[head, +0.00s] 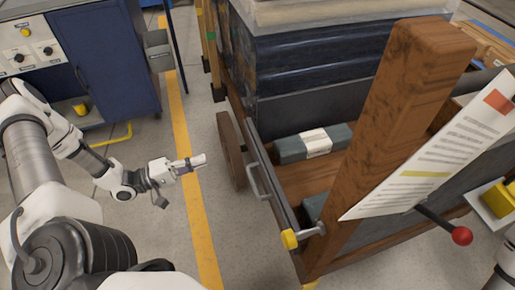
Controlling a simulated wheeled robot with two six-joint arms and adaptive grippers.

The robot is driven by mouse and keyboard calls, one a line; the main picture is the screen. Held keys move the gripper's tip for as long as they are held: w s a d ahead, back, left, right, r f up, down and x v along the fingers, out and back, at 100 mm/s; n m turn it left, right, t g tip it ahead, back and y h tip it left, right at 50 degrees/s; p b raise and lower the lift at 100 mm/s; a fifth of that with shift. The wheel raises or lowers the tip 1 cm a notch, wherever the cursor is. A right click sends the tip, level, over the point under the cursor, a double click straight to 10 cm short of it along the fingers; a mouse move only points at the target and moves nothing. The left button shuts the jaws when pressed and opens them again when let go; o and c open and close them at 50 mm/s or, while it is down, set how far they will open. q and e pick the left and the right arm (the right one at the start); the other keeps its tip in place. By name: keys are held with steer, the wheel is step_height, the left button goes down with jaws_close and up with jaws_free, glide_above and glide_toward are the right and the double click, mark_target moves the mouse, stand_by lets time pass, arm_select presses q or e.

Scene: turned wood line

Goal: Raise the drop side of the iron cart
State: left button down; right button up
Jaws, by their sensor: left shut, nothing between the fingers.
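The cart (308,180) stands right of centre, with a wooden floor and a thick wooden post at its near corner. A grey metal rail with a bar handle (259,182) runs along its left side and seems to belong to the drop side. A yellow knob (289,239) sits at the rail's near end. From this angle I cannot tell how far the side is raised. My left gripper (196,162) is shut and empty, pointing right, over the floor left of the handle and apart from it. My right gripper is out of frame; only part of that arm shows at lower right.
A brown disc, perhaps a wheel (231,150), stands beside the cart's left side. Blue-grey boxes (290,150) lie inside. A printed sheet (440,150) and a red-knobbed lever (461,236) are at right. A blue cabinet (112,60) stands back left. Floor with a yellow line (182,125) is open between.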

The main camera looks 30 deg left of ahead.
mark_target(256, 143)
arm_select(q)
steer(key=b+x, duration=0.7)
steer(key=x, duration=0.6)
steer(key=shift+s, duration=0.1)
steer(key=p, duration=0.1)
steer(key=w+d+g+y+p, duration=0.1)
steer(key=shift+w+d+r+p, duration=0.2)
steer(key=shift+w+r+p, duration=0.05)
steer(key=shift+r+p, duration=0.05)
steer(key=shift+f, duration=0.1)
